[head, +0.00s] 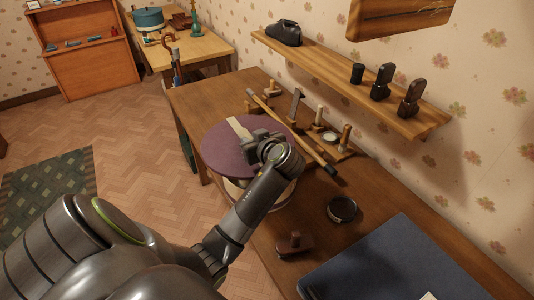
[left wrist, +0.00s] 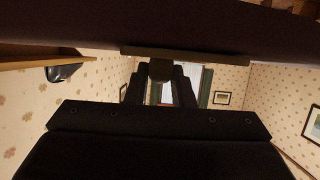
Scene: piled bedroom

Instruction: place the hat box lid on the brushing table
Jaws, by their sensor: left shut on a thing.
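The hat box lid (head: 225,153) is a purple disc with a cream strip across its top. My left gripper (head: 258,138) is shut on it near its right side and holds it roughly level over the left edge of a long wooden table (head: 197,98) bearing several brushes. In the left wrist view, a dark surface, probably the lid (left wrist: 160,28), crosses the top. A cream round box (head: 285,198) shows partly beneath the lid and my arm. The gap between lid and box is hidden. My right gripper is in neither view.
A long stick (head: 290,131) and upright brushes (head: 296,103) are behind the lid. A round tin (head: 341,209), a brush (head: 294,243) and a blue board (head: 395,262) lie nearer. A wall shelf (head: 335,72) overhangs the back.

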